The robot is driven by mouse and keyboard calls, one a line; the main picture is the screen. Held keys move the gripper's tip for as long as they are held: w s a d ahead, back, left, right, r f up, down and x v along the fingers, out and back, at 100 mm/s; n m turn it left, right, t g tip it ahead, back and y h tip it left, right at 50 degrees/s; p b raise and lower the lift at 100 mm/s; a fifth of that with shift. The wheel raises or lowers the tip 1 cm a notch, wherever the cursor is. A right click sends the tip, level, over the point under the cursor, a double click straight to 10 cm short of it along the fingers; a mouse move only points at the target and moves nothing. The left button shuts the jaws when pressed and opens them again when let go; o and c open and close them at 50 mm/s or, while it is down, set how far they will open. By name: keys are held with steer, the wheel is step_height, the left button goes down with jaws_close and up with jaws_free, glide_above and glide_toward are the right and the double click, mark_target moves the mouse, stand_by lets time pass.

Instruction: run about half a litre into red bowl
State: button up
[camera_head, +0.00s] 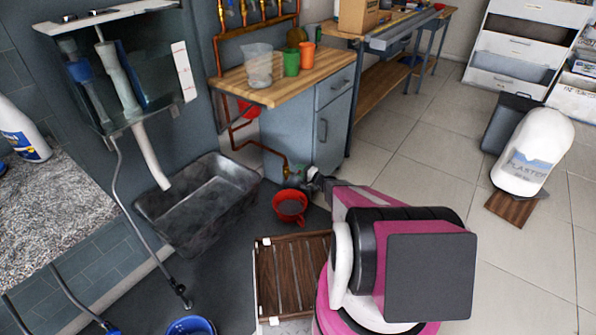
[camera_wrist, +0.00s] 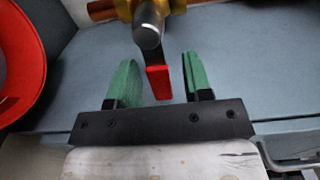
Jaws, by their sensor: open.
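The red bowl (camera_head: 290,206) sits on the dark floor in front of the grey cabinet, below the end of a copper pipe (camera_head: 270,155). Part of its red rim shows at the left of the wrist view (camera_wrist: 33,65). I cannot tell whether water is in it. A brass valve (camera_wrist: 122,8) with a dark lever ending in a red tip (camera_wrist: 160,82) shows in the wrist view. My gripper (camera_wrist: 160,85) is open, its green fingers on either side of the red tip, with gaps visible. In the head view my gripper (camera_head: 301,174) is small beside the cabinet and partly covers the valve.
A black trough (camera_head: 200,205) stands left of the bowl, and a brown slatted platform (camera_head: 291,275) lies in front. A blue bucket (camera_head: 190,326) is at the bottom edge. A jug (camera_head: 258,66) and cups stand on the wooden counter (camera_head: 230,87).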

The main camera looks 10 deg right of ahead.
steer(key=v, duration=0.9)
